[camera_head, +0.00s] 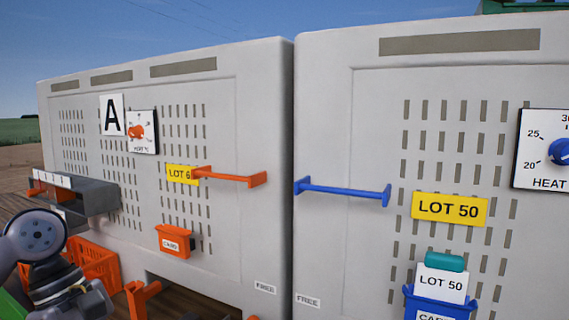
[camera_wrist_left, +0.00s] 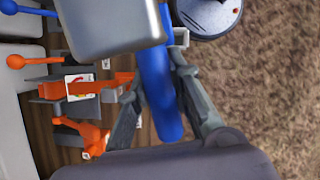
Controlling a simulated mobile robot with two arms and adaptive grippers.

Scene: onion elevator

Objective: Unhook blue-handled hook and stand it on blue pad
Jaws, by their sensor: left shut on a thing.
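In the left wrist view my left gripper (camera_wrist_left: 158,95) is shut on a blue handle (camera_wrist_left: 162,105), the blue-handled hook's grip, which runs lengthwise between the two fingers. The hook's far end is not clear; a large grey block (camera_wrist_left: 110,25) lies beside the handle and covers part of the view. I cannot tell whether the hook is still hung on anything. In the head view only part of my left arm shows at the lower left; its gripper is out of frame. I cannot make out the blue pad in either view. My right gripper is not in view.
Two grey cabinets fill the head view, with an orange bar (camera_head: 230,177) and a blue bar (camera_head: 343,190) sticking out near their seam. A grey shelf (camera_head: 80,194) juts from the left cabinet above an orange crate (camera_head: 98,262). A blue card holder (camera_head: 438,305) hangs at right.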

